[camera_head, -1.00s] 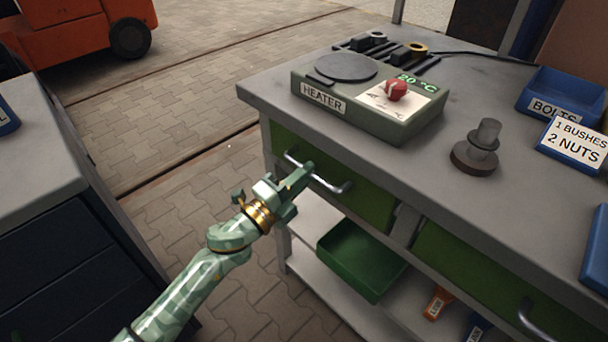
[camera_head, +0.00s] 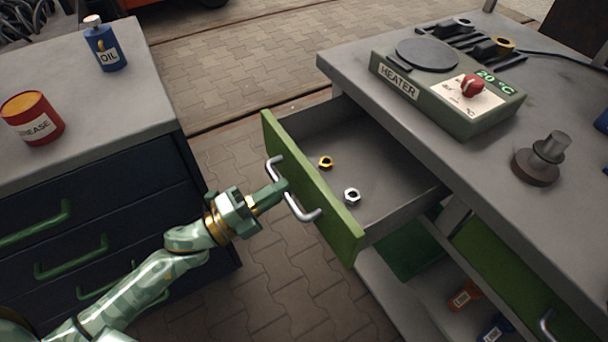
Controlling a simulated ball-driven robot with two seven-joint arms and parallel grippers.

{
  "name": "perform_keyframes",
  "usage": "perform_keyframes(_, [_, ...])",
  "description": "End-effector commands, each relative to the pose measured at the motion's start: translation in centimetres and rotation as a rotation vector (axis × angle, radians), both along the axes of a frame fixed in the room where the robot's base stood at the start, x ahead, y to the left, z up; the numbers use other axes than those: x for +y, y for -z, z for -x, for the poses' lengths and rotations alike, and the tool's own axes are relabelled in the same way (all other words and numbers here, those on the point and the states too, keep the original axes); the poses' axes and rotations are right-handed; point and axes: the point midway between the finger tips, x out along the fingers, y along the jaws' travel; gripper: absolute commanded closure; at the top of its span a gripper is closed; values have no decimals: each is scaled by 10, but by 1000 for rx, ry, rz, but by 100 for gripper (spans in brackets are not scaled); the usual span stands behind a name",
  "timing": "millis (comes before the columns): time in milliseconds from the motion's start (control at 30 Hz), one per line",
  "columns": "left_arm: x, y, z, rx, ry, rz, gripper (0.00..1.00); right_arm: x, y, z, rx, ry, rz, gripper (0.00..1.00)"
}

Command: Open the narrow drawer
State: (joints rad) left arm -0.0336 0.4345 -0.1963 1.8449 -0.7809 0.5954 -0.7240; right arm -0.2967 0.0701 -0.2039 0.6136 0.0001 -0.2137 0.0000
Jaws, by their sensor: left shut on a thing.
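The narrow drawer (camera_head: 335,222) has a green front and a grey inside, and it stands pulled well out of the grey workbench. Its silver bar handle (camera_head: 302,211) is on the front. My left gripper (camera_head: 274,193) is shut on the handle, with its fingers covering the handle's middle. A brass-coloured nut (camera_head: 326,162) and a silver nut (camera_head: 351,196) lie apart on the drawer's floor. My right gripper is not in view.
The workbench top (camera_head: 440,158) carries a heater (camera_head: 447,90) and a dark stepped metal part (camera_head: 541,160). At left, a dark cabinet (camera_head: 95,230) carries a grease tin (camera_head: 32,117) and an oil can (camera_head: 105,45). Paved floor lies between.

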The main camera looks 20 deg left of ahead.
Motion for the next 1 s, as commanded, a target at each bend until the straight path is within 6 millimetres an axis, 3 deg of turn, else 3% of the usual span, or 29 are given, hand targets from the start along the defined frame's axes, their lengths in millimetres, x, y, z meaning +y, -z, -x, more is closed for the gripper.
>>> perform_keyframes(300, [22,1,26,3,-1,-1,100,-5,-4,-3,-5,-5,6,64])
perform_keyframes(767, [25,2,28,2,-1,-2,100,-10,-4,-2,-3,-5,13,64])
perform_keyframes(800, [25,2,28,2,-1,-2,77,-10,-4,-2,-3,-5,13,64])
perform_keyframes(833, [25,2,28,2,-1,-2,69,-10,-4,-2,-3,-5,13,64])
perform_keyframes(867, [25,1,28,2,-1,-2,64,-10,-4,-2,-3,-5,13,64])
perform_keyframes(1000, [25,1,28,2,-1,-1,64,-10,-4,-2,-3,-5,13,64])
